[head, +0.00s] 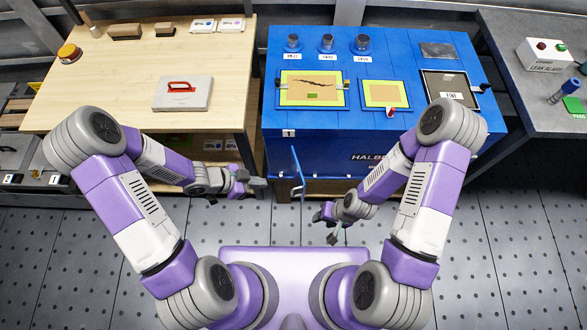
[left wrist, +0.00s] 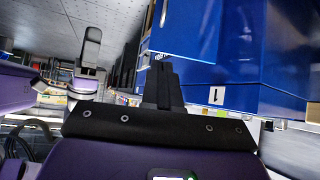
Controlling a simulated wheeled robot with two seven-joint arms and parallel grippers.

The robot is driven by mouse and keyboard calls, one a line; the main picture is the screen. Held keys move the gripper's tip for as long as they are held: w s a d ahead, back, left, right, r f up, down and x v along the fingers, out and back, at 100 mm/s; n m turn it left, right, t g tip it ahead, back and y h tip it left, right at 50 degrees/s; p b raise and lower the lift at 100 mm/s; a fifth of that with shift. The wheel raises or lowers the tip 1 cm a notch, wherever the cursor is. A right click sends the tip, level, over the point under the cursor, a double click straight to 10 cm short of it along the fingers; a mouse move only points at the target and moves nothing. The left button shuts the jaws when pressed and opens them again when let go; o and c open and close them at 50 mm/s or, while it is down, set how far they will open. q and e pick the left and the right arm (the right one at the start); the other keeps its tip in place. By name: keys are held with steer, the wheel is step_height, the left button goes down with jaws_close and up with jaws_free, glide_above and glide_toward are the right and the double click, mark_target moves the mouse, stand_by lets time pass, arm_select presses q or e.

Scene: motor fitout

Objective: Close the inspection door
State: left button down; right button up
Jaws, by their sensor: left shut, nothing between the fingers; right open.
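The inspection door (head: 297,172) is a narrow blue panel on the front of the blue cabinet (head: 330,143). It stands open, swung out toward me and seen nearly edge-on, with a grey handle on it. My left gripper (head: 262,186) is shut and empty, just left of the door; whether it touches is unclear. In the left wrist view its closed dark fingers (left wrist: 162,82) show before a blue panel (left wrist: 188,30), which looks like the door. My right gripper (head: 325,222) is open and empty, below and right of the door, over the floor.
The cabinet top carries framed panels (head: 312,90) and several round fittings (head: 327,42). A wooden table (head: 130,80) with a grey case (head: 183,93) stands left. A grey bench (head: 520,90) stands right. The perforated floor (head: 480,240) before the cabinet is clear.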

arm_select(q)
steer(key=shift+w+d+r+b+x, duration=0.1)
steer(key=shift+d+r+b+x, duration=0.25)
steer(key=shift+b+x, duration=1.3)
steer(key=shift+w+d+r+b+x, duration=0.1)
steer(key=shift+d+r+b+x, duration=0.35)
steer(key=shift+x, duration=2.15)
steer(key=shift+w+d+r+b+x, duration=0.15)
steer(key=shift+r+b+x, duration=0.15)
steer(key=shift+b+x, duration=1.45)
steer(key=shift+d+f+p, duration=0.25)
steer(key=shift+f+p, duration=0.05)
steer(key=shift+p, duration=0.15)
steer(key=shift+d, duration=0.15)
